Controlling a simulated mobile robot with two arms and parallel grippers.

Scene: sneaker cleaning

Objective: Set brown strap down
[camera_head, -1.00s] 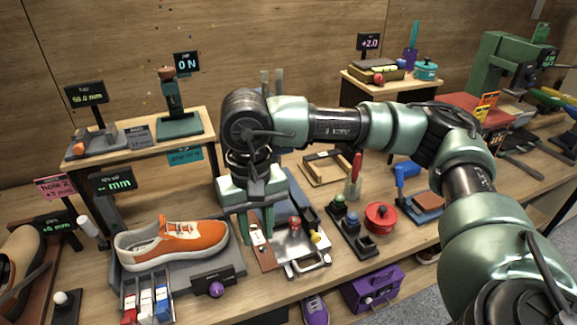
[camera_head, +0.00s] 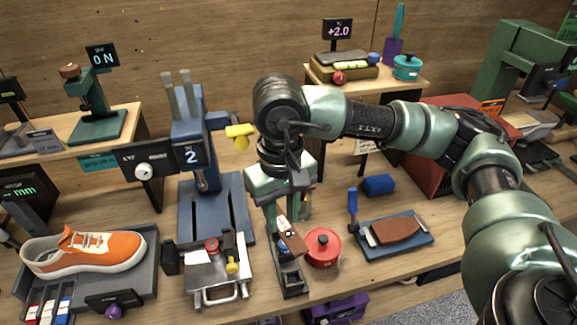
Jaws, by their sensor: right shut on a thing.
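My right gripper (camera_head: 287,222) reaches in from the right and points down over the bench. Its fingers are shut on a small brown strap (camera_head: 292,241) with a pale piece near its upper end. The strap hangs tilted above a narrow black holder (camera_head: 291,281). I cannot tell if it touches the holder, and the gripper hides part of the holder's back. My left gripper is not in view.
A red pot (camera_head: 323,248) stands close to the right of the strap. A metal fixture (camera_head: 215,277) and a blue press (camera_head: 190,150) are on the left. An orange sneaker (camera_head: 85,250) lies further left. A brown pad lies on a blue board (camera_head: 420,237) at right.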

